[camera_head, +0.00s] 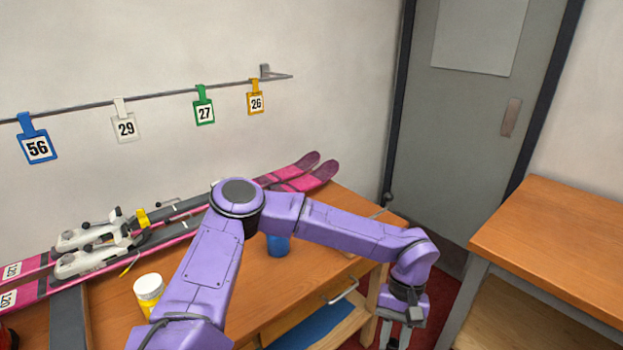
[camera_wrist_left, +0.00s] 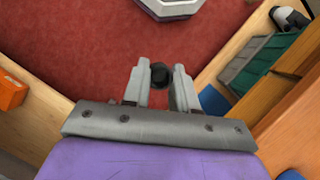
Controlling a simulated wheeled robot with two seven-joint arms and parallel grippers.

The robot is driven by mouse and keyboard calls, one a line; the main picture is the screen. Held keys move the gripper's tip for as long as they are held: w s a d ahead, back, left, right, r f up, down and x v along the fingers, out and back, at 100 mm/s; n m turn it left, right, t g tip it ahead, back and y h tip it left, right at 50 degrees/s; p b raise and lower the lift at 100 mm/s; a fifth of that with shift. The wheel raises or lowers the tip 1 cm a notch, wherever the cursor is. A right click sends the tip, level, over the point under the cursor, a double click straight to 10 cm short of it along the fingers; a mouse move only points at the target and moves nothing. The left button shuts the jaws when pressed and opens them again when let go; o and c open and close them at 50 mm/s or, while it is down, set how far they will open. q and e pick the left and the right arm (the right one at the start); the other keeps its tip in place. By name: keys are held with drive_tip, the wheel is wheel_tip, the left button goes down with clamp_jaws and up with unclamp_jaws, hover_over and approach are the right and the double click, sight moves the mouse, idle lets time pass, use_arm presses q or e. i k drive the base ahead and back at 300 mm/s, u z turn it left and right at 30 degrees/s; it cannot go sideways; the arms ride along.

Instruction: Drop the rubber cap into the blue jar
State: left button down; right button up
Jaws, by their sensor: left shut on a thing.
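My left gripper (camera_head: 396,336) hangs at the lower middle right of the head view, over the red floor between the two benches. In the left wrist view its fingers (camera_wrist_left: 160,82) are shut on a small, dark, round rubber cap (camera_wrist_left: 160,74), held at the fingertips. The cap cannot be made out in the head view. The blue jar (camera_head: 278,246) stands on the wooden bench, left of and beyond the gripper. My left arm passes in front of its upper part, so its mouth is hidden. My right gripper is not in view.
A yellow jar with a white lid (camera_head: 149,287) stands on the bench (camera_head: 250,297) at left. Pink skis (camera_head: 305,180) with bindings lie along the back. Another bench (camera_head: 560,235) is at right. An orange box (camera_wrist_left: 12,92) shows in the wrist view.

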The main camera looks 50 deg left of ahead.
sight(282, 250)
drive_tip(key=u, duration=0.25)
drive_tip(key=i, duration=0.6)
drive_tip(key=u, duration=0.55)
